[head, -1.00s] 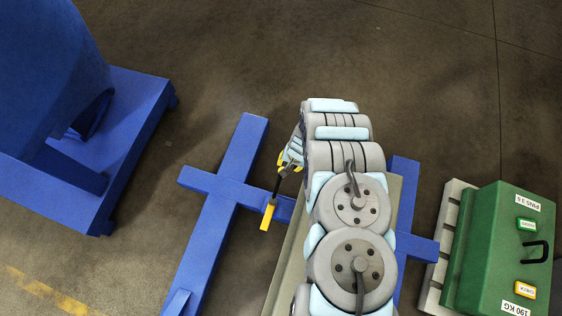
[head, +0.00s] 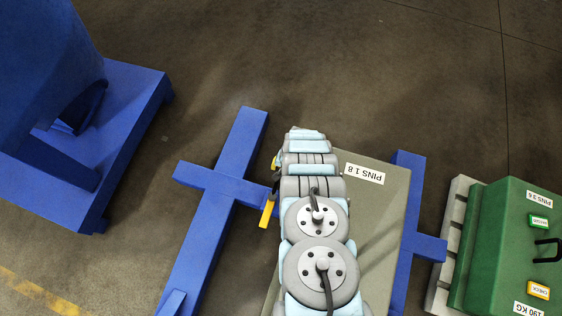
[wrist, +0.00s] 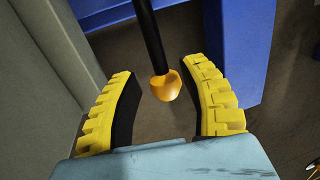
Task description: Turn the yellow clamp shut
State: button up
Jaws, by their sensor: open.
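In the head view my arm hides most of the gripper. The clamp's pivot is hidden.
A grey-beige block (head: 384,205) labelled PINS 1 8 sits right of my arm on the blue frame (head: 220,183). A green weight box (head: 492,235) stands further right. A large blue stand (head: 120,120) is at left. Brown floor between is clear.

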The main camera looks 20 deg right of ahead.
jog(key=shift+w+a+f+b, duration=0.15)
jog(key=shift+f+b, duration=0.4)
jog(key=shift+f, duration=0.7)
jog(key=c, duration=0.6)
jog(key=shift+a, duration=0.15)
grip_shut()
